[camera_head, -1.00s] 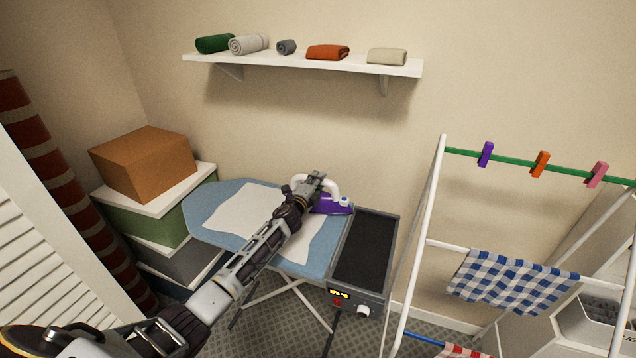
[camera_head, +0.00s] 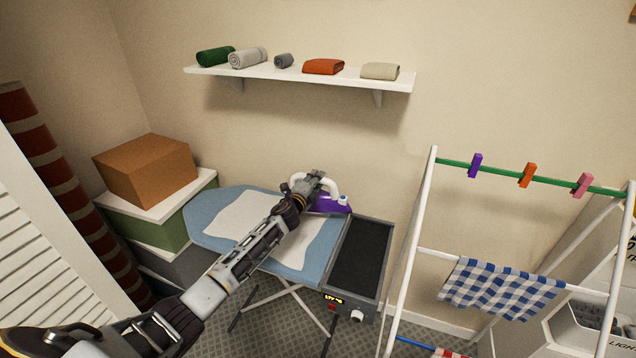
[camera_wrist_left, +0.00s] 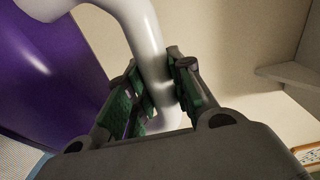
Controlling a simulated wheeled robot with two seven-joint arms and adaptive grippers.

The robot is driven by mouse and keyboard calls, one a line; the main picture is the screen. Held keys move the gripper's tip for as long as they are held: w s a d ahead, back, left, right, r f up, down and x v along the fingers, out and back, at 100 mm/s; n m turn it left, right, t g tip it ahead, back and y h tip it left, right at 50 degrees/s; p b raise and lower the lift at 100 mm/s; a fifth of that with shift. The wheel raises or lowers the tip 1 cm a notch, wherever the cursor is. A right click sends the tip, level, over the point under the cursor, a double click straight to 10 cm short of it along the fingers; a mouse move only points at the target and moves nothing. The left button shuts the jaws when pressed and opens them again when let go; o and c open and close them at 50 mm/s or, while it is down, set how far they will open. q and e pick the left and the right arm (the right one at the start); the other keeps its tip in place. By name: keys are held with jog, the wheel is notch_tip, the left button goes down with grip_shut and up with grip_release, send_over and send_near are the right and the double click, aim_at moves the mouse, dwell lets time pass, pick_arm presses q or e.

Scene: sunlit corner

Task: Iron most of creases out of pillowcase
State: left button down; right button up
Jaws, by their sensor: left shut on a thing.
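A purple iron (camera_head: 332,204) with a white handle sits at the right part of the blue ironing board (camera_head: 200,222), on or just above the cloth's edge; the exact contact is hidden. My left gripper (camera_head: 314,180) is shut on the iron's white handle. In the left wrist view the green-padded fingers (camera_wrist_left: 155,90) stand on both sides of the white handle (camera_wrist_left: 150,45), with the purple body (camera_wrist_left: 55,75) at left. The white pillowcase (camera_head: 238,217) lies spread on the board, partly covered by my left arm. Creases are too small to tell. My right gripper does not show.
A dark iron rest (camera_head: 360,258) with a small display adjoins the board's right end. A white drying rack (camera_head: 418,220) with a checkered cloth (camera_head: 500,288) stands at right. Stacked boxes (camera_head: 145,170) stand at left. A wall shelf (camera_head: 300,78) with rolled towels hangs above.

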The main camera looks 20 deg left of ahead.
pick_arm(q)
jog(key=shift+d+r+p, duration=0.1)
jog(key=shift+r+p, duration=1.2)
jog(key=shift+r, duration=0.8)
jog(key=shift+f, duration=0.1)
